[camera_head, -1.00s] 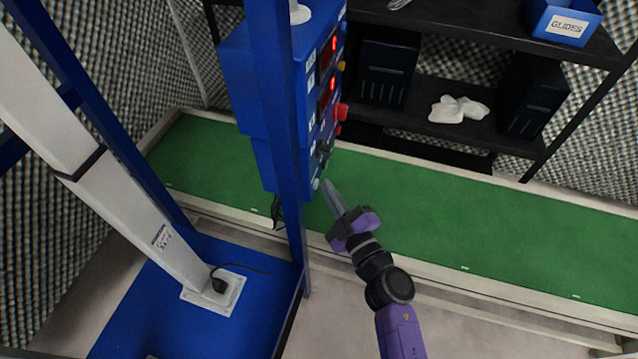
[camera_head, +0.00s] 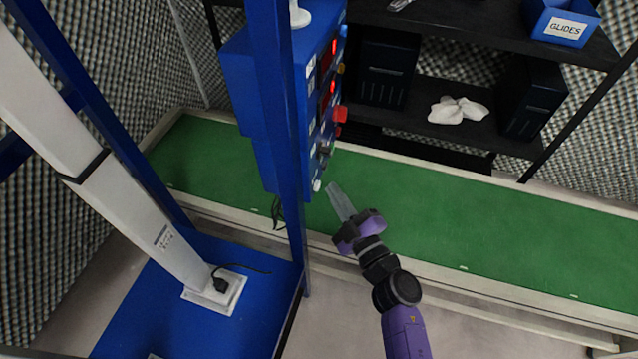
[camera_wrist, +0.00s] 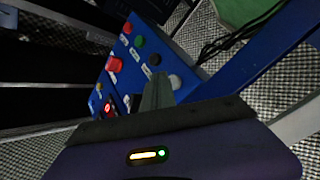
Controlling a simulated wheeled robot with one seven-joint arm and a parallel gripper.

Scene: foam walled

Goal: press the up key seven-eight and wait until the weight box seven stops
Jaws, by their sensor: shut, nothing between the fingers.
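The blue control box (camera_head: 290,90) hangs on a blue upright in the head view, with red lit displays (camera_head: 331,56) and a column of keys on its right face. In the wrist view its panel (camera_wrist: 146,75) carries a large red button (camera_wrist: 115,64), a green key (camera_wrist: 139,41), a small red key (camera_wrist: 127,27), a black key (camera_wrist: 155,60) and a white key (camera_wrist: 175,82). Key labels are too small to read. My gripper (camera_head: 332,187) is shut and empty, its tips just right of the panel's lower end, apparently apart from it. I cannot identify weight box seven.
A green strip with pale edges (camera_head: 480,225) runs behind and right of my arm. A white column (camera_head: 140,215) leans on a blue base at left.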

